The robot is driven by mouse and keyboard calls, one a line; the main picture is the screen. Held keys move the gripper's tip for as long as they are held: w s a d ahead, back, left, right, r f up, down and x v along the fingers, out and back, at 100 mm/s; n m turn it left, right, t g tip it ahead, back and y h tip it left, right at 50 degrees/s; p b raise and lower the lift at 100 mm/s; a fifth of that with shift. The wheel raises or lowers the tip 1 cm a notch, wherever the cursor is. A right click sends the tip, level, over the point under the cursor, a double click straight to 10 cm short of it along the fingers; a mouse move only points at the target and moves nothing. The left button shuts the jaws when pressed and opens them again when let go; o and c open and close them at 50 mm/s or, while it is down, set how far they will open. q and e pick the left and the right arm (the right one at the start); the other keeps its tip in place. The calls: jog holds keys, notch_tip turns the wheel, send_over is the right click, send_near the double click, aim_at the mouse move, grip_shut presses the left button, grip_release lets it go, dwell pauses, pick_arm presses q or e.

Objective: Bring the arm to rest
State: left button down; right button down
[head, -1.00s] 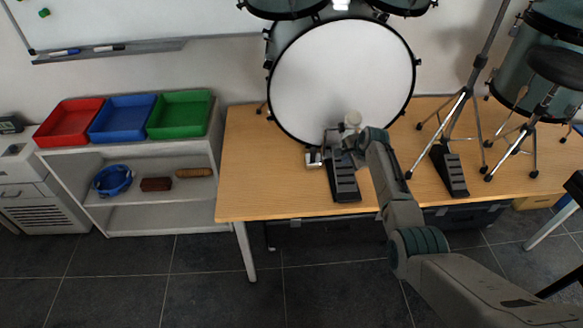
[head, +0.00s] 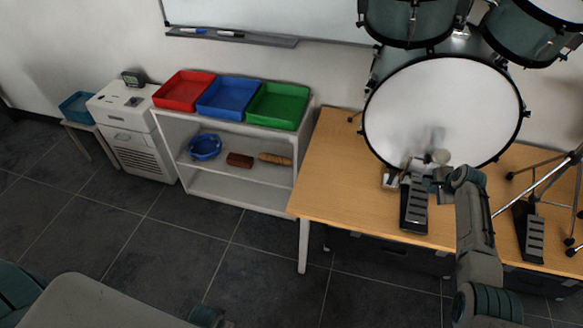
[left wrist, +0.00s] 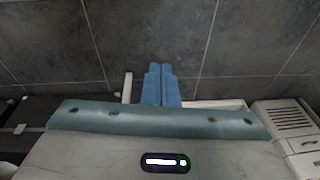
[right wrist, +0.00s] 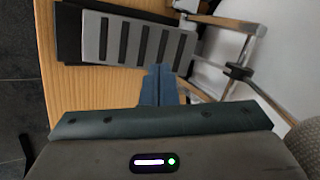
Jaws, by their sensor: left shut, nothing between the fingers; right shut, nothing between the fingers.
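My right gripper (head: 436,178) is over the wooden table, beside the bass drum pedal (head: 414,208) and in front of the bass drum (head: 440,105). In the right wrist view its blue fingers (right wrist: 158,82) are together and empty, near the edge of the ridged pedal plate (right wrist: 135,40). Whether they touch it I cannot tell. In the left wrist view my left gripper (left wrist: 160,80) has its blue fingers together and empty, with dark floor tiles beyond them. In the head view part of my left arm shows at the bottom left; its fingers cannot be made out there.
The table (head: 335,175) holds the drum kit and a second pedal (head: 530,232). A white shelf (head: 240,200) with red, blue and green trays (head: 278,105) stands to its left. A white cabinet (head: 128,130) stands further left. The tiled floor in front is open.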

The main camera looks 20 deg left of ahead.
pick_arm(q)
jog(key=shift+r+p, duration=0.8)
jog(key=shift+r, duration=0.5)
